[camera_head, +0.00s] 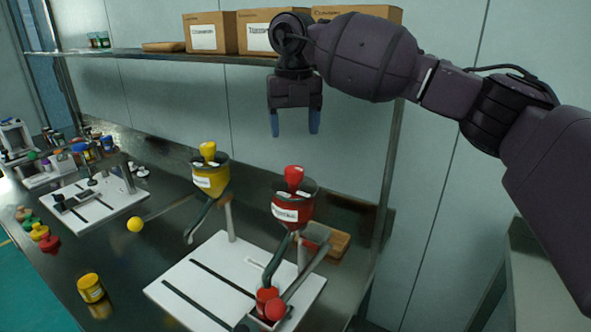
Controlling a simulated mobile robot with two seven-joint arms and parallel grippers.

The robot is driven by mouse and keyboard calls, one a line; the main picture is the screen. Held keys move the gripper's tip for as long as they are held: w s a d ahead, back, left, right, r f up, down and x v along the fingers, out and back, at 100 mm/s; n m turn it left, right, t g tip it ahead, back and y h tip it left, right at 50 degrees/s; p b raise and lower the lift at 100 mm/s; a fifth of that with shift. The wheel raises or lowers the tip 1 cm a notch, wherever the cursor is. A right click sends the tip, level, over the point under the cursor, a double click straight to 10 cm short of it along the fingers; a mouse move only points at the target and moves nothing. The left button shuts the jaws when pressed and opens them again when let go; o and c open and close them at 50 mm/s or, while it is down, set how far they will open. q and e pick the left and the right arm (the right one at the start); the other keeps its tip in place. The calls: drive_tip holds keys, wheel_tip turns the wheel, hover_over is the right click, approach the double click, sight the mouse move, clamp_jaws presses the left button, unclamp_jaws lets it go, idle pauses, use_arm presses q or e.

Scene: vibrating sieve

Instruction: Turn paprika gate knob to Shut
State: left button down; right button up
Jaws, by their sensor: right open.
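A red hopper (290,212) with a white label, too small to read surely, stands above the white base plate (200,290) at the front centre. A red knob (294,176) stands upright on top of it, with small white tags beside it. I cannot read its setting. A lever with a red ball (275,309) slopes down toward the front, beside a red container (264,297) under the spout. My right gripper (294,130) is open and empty. It points down, above the red knob in the picture and apart from it. My left gripper is not in view.
A yellow hopper (209,182) with a yellow knob stands to the left, its lever ending in a yellow ball (134,224). A yellow jar (91,288) stands at the front left. A shelf (150,54) with cardboard boxes (210,33) spans the back. Small jars crowd the far left.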

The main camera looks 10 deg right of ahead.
sight(294, 169)
wheel_tip(294, 169, down, 10)
drive_tip(key=shift+b, duration=0.35)
drive_tip(key=shift+c, duration=0.4)
